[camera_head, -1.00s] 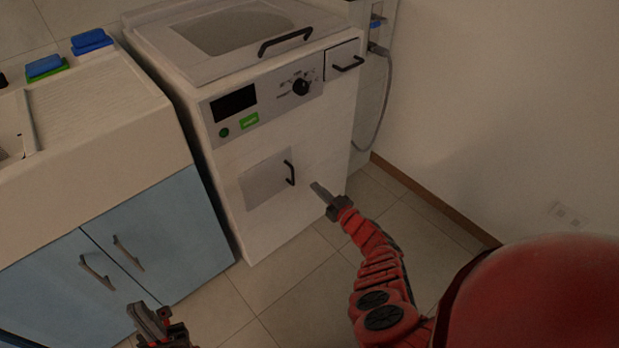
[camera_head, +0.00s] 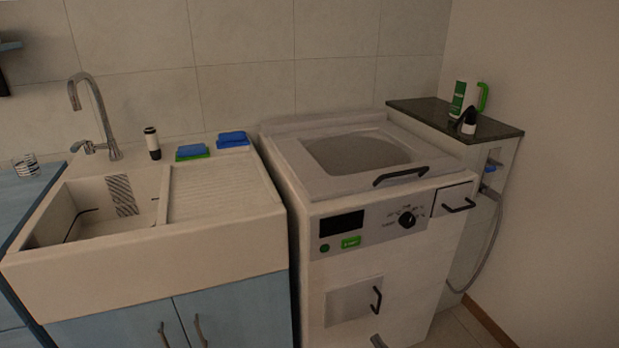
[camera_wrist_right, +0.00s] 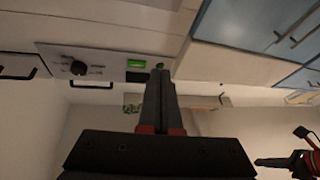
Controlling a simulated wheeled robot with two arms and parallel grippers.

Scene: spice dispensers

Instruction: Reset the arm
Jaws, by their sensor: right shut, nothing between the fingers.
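My right gripper (camera_head: 377,341) shows only as a grey tip at the bottom edge of the head view, in front of the white washing machine (camera_head: 318,275). In the right wrist view the right gripper (camera_wrist_right: 160,75) is shut and empty, with its two dark fingers together. The machine's control panel (camera_wrist_right: 100,64) shows upside down beyond it. In the right wrist view, red and dark parts of my left arm and gripper (camera_wrist_right: 282,160) show at the lower right. I cannot tell whether its fingers are apart. The left gripper is outside the head view.
A sink (camera_head: 140,255) with a tap (camera_head: 97,115) stands left of the machine above blue cabinets (camera_head: 240,315). Blue and green sponges (camera_head: 192,152) lie at its back. A white-green bottle (camera_head: 464,98) stands on a dark shelf (camera_head: 425,109). A hose (camera_head: 492,245) hangs by the right wall.

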